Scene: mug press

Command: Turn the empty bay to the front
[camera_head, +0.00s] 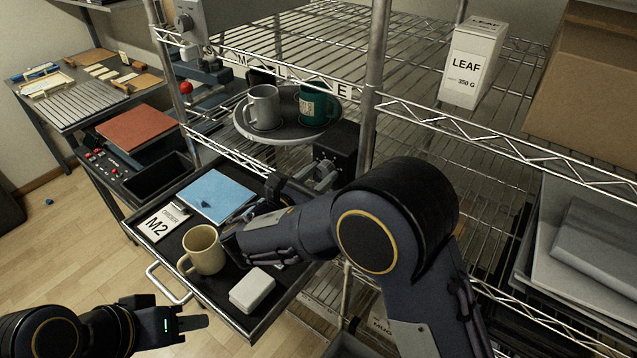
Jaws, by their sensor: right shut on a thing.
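A round grey turntable (284,136) sits in the wire shelf. A grey mug (263,107) stands on its left part and a dark green mug (314,106) on its right part, both upright. I cannot clearly make out where the empty bay lies. A black box (343,142) is below the turntable, with a grey handle (324,180) low at its front. My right gripper (305,183) reaches this handle and is shut on it; my own arm partly hides the contact. My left gripper (190,323) is low at the left, away from everything; its finger gap is not clear.
An open drawer (165,258) below holds a beige mug (203,252), a white box (252,291), a blue folder (215,194) and an order card (160,222) reading M2. My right forearm passes over it. A LEAF box (469,65) stands on the upper shelf.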

